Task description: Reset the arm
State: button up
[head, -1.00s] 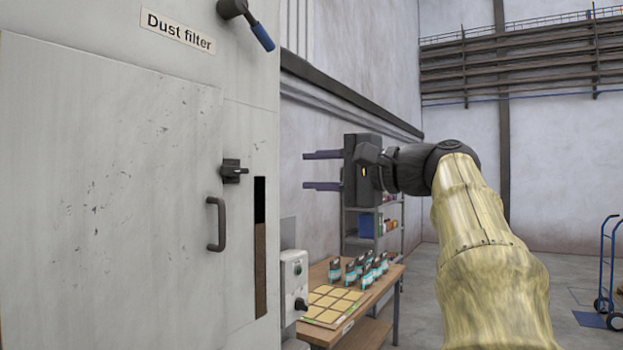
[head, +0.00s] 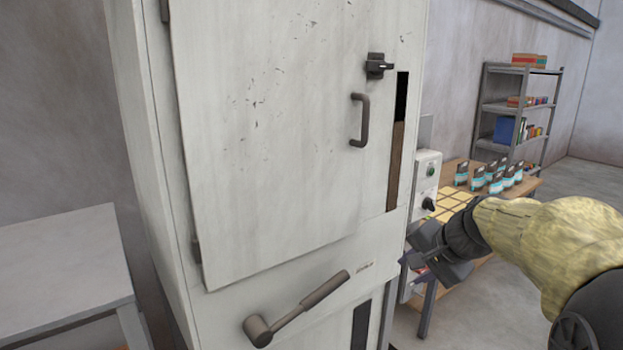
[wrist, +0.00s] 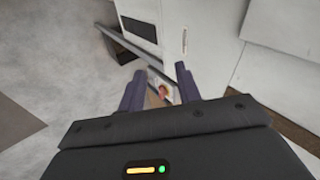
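My arm, in a yellowish cover, reaches in from the right of the head view. My gripper (head: 410,268) is low beside the right edge of the pale cabinet (head: 280,130), its fingers pointing left and partly hard to make out there. In the wrist view my gripper's two dark purple fingers (wrist: 160,85) stand apart with nothing held between them. Whether the gripper touches the cabinet cannot be told.
The cabinet has a door handle (head: 360,120), a black latch (head: 377,66) and a lever (head: 295,308) sticking out low. A control box (head: 427,180) and a wooden table (head: 525,188) with several pouches stand behind my gripper. A grey table (head: 60,260) is at left.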

jog(key=s+a+f+n+g+h+p, duration=0.2)
jog(key=s+f+n, duration=0.7)
jog(key=s+f, duration=0.7)
jog(key=s+a+g+h, duration=0.1)
jog(key=a+g, duration=0.1)
jog(key=a, duration=0.1)
jog(key=shift+f+n+p, duration=0.3)
jog(key=shift+f+p, duration=0.05)
